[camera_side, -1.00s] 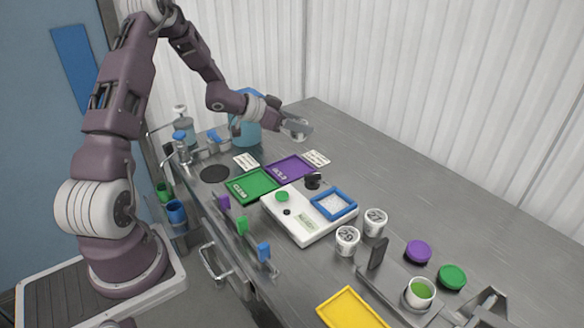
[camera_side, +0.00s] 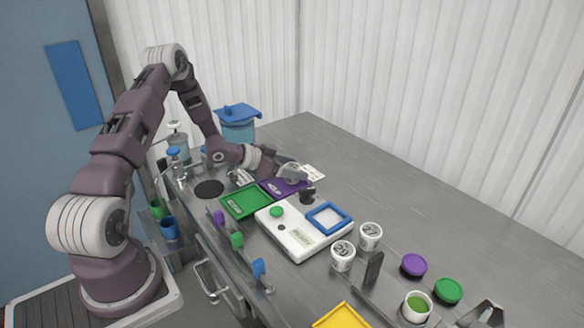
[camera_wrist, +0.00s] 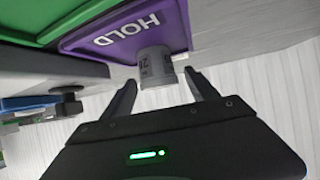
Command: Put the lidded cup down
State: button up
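The lidded cup (camera_wrist: 157,68) is small and pale with dark printed marks. In the wrist view it lies between my gripper's (camera_wrist: 161,77) two fingertips, in front of the purple HOLD tray (camera_wrist: 85,42). A narrow gap seems to show beside the right finger, so I cannot tell whether the fingers press on the cup. I also cannot tell whether the cup touches the tray. In the side view my gripper (camera_side: 290,174) is low over the purple tray (camera_side: 268,187), and the cup cannot be made out clearly there.
A green tray (camera_side: 247,213) lies beside the purple one. A white scale (camera_side: 290,238) with a blue-framed pan (camera_side: 345,218) and a dark knob (camera_side: 307,195) are nearby. Two white cups (camera_side: 343,256) (camera_side: 371,236) stand at the right. A blue-lidded container (camera_side: 237,128) stands behind. The back right is clear.

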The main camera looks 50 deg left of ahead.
jog(key=shift+s+a+r, duration=0.1)
jog(key=shift+s+r, duration=0.1)
jog(key=shift+r, duration=0.1)
jog(key=v, duration=1.1)
jog(key=s+d+r+n+g+y, duration=0.1)
jog(key=d+r+g+y, duration=0.2)
jog(key=r, duration=0.5)
jog(key=s+d+r+y, duration=0.2)
jog(key=d+r+y, duration=0.15)
jog(key=r, duration=0.45)
jog(key=s+d+r+g+h, duration=0.1)
jog(key=s+d+h, duration=0.1)
jog(key=s+d, duration=0.7)
jog(key=s+d+r+n+g+h, duration=0.1)
jog(key=s+d+g+h, duration=0.1)
jog(key=s+d, duration=0.8)
jog(key=s, duration=0.2)
jog(key=shift+s+r, duration=0.35)
jog(key=shift+s, duration=0.05)
